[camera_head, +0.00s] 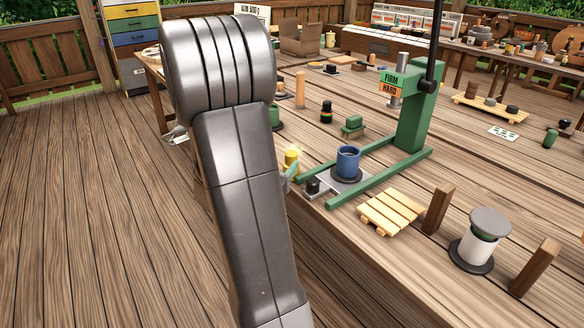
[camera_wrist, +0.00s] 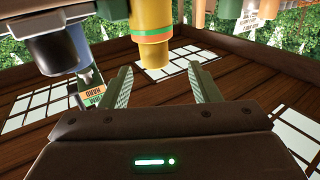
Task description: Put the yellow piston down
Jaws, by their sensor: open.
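The yellow piston (camera_head: 292,160) stands near the front edge of the wooden table, partly hidden behind my arm in the head view. In the wrist view, which is upside down, the yellow piston (camera_wrist: 153,50) shows a green and orange band and lies between and beyond my fingertips. My gripper (camera_wrist: 157,70) is open, with a gap visible on each side of the piston. In the head view only a small part of my gripper (camera_head: 289,178) shows beside the piston. Whether the piston's base rests fully on the table is hidden.
A green press (camera_head: 416,110) with a blue pot (camera_head: 347,160) on its metal plate stands just right of the piston. A small black weight (camera_head: 313,188) is close by. A slatted wooden rack (camera_head: 391,210) and a white spool (camera_head: 477,247) stand nearer the front right.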

